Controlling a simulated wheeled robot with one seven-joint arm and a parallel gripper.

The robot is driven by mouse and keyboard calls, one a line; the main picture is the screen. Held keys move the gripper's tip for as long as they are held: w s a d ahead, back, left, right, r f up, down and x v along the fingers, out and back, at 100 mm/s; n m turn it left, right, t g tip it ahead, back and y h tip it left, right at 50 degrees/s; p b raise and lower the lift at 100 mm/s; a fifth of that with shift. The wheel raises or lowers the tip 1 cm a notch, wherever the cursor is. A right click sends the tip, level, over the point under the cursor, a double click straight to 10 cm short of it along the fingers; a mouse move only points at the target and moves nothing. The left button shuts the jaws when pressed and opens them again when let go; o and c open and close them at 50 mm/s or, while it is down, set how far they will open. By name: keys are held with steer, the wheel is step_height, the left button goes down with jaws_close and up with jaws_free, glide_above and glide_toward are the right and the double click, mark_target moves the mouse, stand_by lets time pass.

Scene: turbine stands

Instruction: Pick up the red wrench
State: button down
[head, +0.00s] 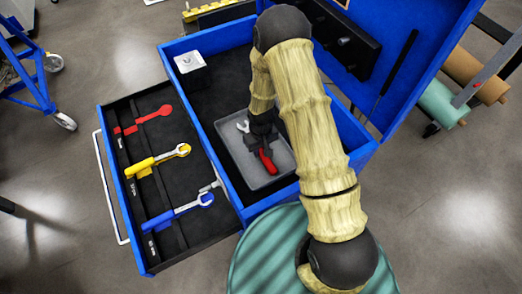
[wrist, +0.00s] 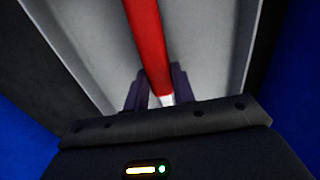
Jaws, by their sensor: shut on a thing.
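The red wrench (head: 268,162), with a red handle and a silver head, is at the grey tray (head: 230,158) inside the blue toolbox. My gripper (head: 262,138) reaches down over the tray and is shut on the wrench. In the wrist view, the red handle (wrist: 148,40) runs up from between the two dark fingers (wrist: 158,92), with the tray's pale floor behind it. I cannot tell whether the wrench touches the tray floor. My gripper hides the middle of the wrench in the head view.
The toolbox's open drawer (head: 112,160) at left holds a red wrench-shaped piece (head: 152,116), a yellow wrench (head: 150,165) and a blue wrench (head: 180,212). A small pale box (head: 189,62) sits in the toolbox's back left corner. The raised blue lid (head: 430,40) stands at right.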

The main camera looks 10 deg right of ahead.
mark_target(261, 150)
step_height(261, 150, up, 9)
steer(key=b, duration=0.2)
steer(key=shift+r+b, duration=0.2)
steer(key=shift+b, duration=0.15)
steer(key=c, duration=1.9)
jaws_free()
jaws_close()
